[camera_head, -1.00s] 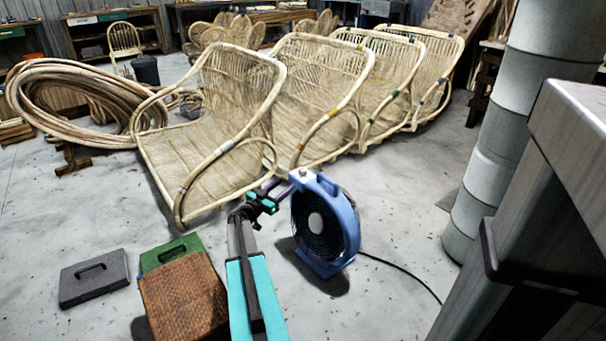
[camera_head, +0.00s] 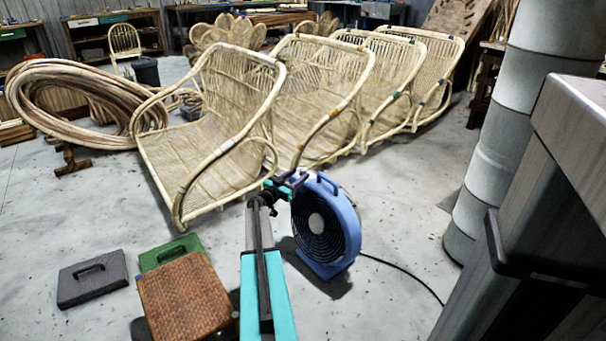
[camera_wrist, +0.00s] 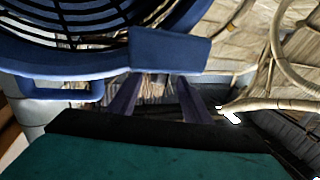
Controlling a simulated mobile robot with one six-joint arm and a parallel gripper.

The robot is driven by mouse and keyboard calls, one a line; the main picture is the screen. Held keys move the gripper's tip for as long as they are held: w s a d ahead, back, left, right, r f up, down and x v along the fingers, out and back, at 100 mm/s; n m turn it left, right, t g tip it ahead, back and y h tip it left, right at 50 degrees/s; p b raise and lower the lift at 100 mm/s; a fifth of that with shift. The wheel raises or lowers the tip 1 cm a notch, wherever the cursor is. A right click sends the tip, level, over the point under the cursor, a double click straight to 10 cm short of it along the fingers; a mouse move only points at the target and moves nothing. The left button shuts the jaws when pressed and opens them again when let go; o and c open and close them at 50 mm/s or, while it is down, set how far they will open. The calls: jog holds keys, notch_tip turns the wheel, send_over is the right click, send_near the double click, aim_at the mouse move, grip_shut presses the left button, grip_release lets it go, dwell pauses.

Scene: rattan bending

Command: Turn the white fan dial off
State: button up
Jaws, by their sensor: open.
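The blue fan (camera_head: 325,225) stands on the floor, its round grille facing front-left. My gripper (camera_head: 297,178) is at the fan's upper left edge, by its top housing. It is open, with nothing seen between its fingers. In the wrist view the gripper's two dark purple fingers (camera_wrist: 160,88) reach up to the fan's blue housing block (camera_wrist: 170,50), apart from each other. Whether they touch it I cannot tell. The white dial cannot be made out in either view now. The fan's handle (camera_wrist: 55,90) shows at the left of the wrist view.
Several rattan chair frames (camera_head: 215,140) stand close behind the fan. A brown woven box (camera_head: 185,298), a green case (camera_head: 170,250) and a grey case (camera_head: 92,280) lie at the left. A black cable (camera_head: 405,272) runs right from the fan. A pale column (camera_head: 490,150) stands at the right.

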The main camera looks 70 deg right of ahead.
aim_at(301, 173)
jog(key=shift+x, duration=2.1)
jog(key=shift+b, duration=0.4)
jog(key=c, duration=1)
